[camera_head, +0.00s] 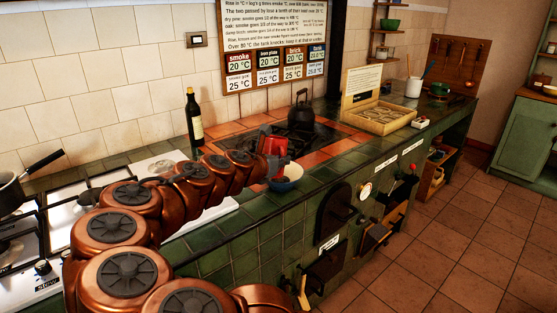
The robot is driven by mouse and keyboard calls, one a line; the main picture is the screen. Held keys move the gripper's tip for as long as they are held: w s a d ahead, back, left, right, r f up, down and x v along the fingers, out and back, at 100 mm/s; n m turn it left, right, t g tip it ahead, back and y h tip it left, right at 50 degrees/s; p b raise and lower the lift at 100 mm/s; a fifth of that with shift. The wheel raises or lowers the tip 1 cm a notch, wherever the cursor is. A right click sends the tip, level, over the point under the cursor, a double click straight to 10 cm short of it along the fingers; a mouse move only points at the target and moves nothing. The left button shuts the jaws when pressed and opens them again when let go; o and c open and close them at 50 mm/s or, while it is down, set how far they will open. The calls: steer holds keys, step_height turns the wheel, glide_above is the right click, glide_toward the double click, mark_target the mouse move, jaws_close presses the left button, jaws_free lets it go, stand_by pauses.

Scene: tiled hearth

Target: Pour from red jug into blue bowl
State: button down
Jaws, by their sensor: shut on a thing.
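The red jug (276,147) is at the end of my copper-coloured arm, above the tiled counter. My gripper (265,138) is shut on it; the grey fingers show at its left side. The jug is small in view and I cannot clearly tell its tilt or its contents. The blue bowl (287,184), with a pale inside, sits on the counter edge just below and slightly right of the jug. My arm partly covers the bowl's left side. I see no stream between jug and bowl.
A black kettle (303,120) stands on the dark hob plate behind the jug. A dark bottle (194,118) stands at the wall. An open wooden box (377,117) is to the right. A saucepan (12,190) and white stove are at left. Green counter beyond the bowl looks clear.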

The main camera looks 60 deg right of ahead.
mark_target(280, 169)
steer(key=shift+w+a+f+b, duration=0.15)
steer(key=shift+f+b, duration=0.75)
steer(key=shift+f, duration=0.05)
steer(key=shift+f+b, duration=0.85)
steer(key=shift+b, duration=0.2)
steer(key=shift+r+p, duration=0.4)
steer(key=shift+p, duration=1)
steer(key=r+y+p, duration=0.1)
steer(key=p, duration=0.6)
steer(key=shift+r+y+p, duration=0.35)
steer(key=shift+y+p, duration=0.05)
steer(key=shift+p, duration=0.8)
steer(key=shift+p, duration=0.3)
steer(key=shift+r+y+p, duration=0.3)
steer(key=shift+y+p, duration=0.2)
steer(key=shift+p, duration=0.35)
steer(key=shift+r+g+p, duration=0.1)
steer(key=shift+g+p, duration=0.2)
